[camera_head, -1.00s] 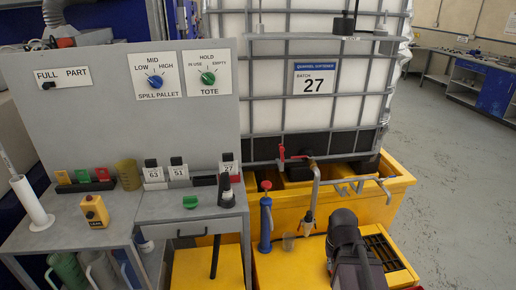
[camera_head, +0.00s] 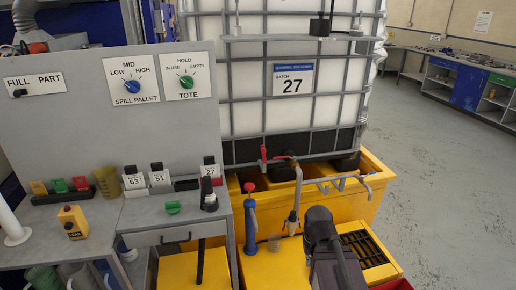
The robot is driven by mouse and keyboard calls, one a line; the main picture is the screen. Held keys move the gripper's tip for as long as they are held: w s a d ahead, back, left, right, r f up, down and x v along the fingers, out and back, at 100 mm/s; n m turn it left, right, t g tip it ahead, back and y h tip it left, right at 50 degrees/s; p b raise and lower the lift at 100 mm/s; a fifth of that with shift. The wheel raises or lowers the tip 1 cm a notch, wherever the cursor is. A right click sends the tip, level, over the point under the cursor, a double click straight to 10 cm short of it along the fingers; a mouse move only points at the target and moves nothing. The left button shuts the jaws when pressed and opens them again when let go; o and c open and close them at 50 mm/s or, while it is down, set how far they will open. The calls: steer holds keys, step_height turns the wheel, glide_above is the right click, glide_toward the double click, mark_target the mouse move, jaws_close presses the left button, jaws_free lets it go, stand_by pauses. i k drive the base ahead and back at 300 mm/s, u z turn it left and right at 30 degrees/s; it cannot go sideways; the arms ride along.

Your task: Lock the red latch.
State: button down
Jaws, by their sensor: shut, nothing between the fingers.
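A small red lever (camera_head: 264,156) stands upright at the valve at the foot of the white tote (camera_head: 250,105). It may be the red latch, but at this size I cannot tell whether it is locked. A grey outlet pipe (camera_head: 297,188) runs from the valve and bends down to a pale nozzle (camera_head: 291,226).
A yellow spill pallet (camera_head: 345,203) lies under the tote. A blue hand pump (camera_head: 250,225) and a dark motor-like unit (camera_head: 322,240) stand in front. A grey workbench (camera_head: 150,222) is at left. The floor (camera_head: 440,180) at right is clear.

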mark_target(263, 150)
steer(key=z, duration=0.05)
steer(key=i, duration=1)
steer(key=u, duration=0.05)
